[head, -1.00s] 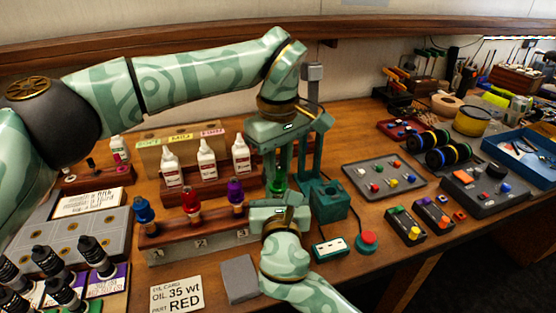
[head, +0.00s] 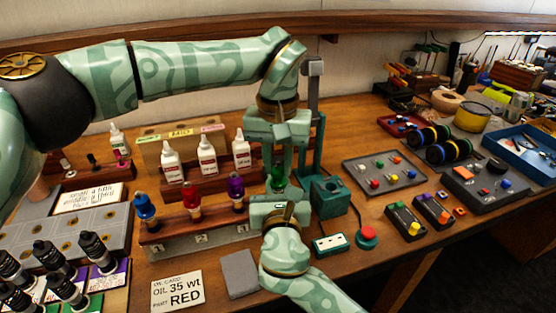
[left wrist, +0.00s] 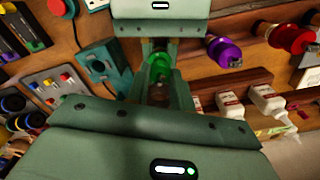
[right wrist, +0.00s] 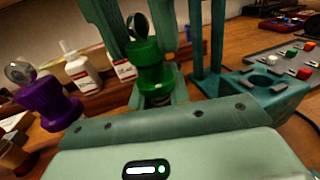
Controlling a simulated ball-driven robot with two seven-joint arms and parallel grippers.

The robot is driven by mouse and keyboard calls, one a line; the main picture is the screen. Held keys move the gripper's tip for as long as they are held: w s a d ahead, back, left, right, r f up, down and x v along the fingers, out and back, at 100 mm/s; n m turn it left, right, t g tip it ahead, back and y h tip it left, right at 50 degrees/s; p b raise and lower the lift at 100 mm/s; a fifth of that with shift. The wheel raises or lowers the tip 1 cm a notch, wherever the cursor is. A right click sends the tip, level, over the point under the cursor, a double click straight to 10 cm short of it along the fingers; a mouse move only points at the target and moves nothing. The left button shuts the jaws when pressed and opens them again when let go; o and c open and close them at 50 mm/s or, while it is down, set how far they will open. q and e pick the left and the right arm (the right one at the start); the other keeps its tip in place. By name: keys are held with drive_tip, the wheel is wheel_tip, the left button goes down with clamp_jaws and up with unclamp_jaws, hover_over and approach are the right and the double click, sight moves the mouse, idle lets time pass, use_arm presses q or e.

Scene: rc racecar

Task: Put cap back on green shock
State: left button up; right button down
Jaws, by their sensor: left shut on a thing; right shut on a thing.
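The green cap (right wrist: 148,66), with a grey eyelet on top, sits upright above the green shock's body (right wrist: 155,97). My left gripper (head: 277,168) comes down from above and is shut on the cap, its fingers at the eyelet. My right gripper (head: 279,192) is below, shut on the shock body, which its fingers mostly hide. In the left wrist view the green cap (left wrist: 158,67) shows between the two grippers. Cap and body are in line; I cannot tell whether the threads are fully seated.
A wooden rack with blue (head: 144,206), red (head: 191,195) and purple (head: 236,187) shocks stands just left. White oil bottles (head: 207,158) are behind. A teal stand (head: 328,196) is close on the right. A grey block (head: 239,273) and an oil card (head: 178,291) lie in front.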

use_arm(q)
drive_tip(key=o, duration=1)
drive_tip(key=shift+c, duration=0.2)
drive_tip(key=shift+r, duration=2.3)
